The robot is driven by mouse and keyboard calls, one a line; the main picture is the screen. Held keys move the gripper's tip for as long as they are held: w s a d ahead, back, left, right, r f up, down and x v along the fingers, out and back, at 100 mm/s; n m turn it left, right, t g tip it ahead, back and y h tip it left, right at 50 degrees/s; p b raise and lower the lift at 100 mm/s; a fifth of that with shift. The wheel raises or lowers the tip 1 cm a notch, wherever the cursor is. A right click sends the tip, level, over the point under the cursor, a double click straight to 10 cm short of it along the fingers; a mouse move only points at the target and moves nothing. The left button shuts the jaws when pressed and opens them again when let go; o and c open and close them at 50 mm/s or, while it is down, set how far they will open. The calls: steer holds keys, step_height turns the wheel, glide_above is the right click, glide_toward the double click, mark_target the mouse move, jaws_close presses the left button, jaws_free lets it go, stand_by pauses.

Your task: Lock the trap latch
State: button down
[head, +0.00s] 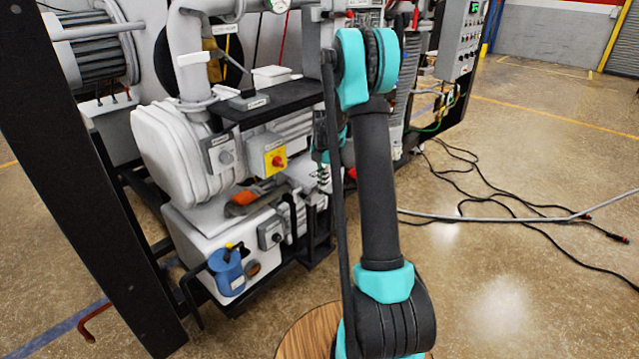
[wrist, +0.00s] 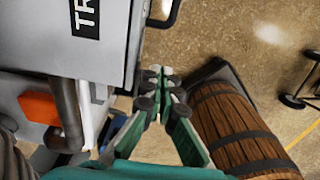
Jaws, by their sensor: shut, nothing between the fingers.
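My gripper (wrist: 159,76) is shut and empty in the wrist view, its fingertips close together. A grey box with a label starting "TR" (wrist: 88,18), probably the trap, stands to its upper left. A black looped handle (wrist: 170,14) sticks out at the box's right side, above the fingertips in the picture. I cannot tell whether this handle is the latch or how it is set. The fingertips appear apart from box and handle. In the head view my arm covers much of the area around the gripper, and I cannot make out the latch there.
A wooden barrel (wrist: 238,128) lies right of the fingers in the wrist view. An orange part (wrist: 38,107) is at left. The head view shows a white pump (head: 170,150), a yellow switch box (head: 268,155), a blue canister (head: 227,272) and floor cables (head: 500,190). Floor at right is mostly open.

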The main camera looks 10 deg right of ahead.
steer(key=shift+w+d+f, duration=0.25)
steer(key=shift+d+f, duration=0.05)
steer(key=shift+f, duration=0.2)
steer(key=shift+w+d+f, duration=0.2)
steer(key=shift+d+f, duration=0.1)
steer(key=shift+f, duration=0.2)
steer(key=shift+f, duration=0.1)
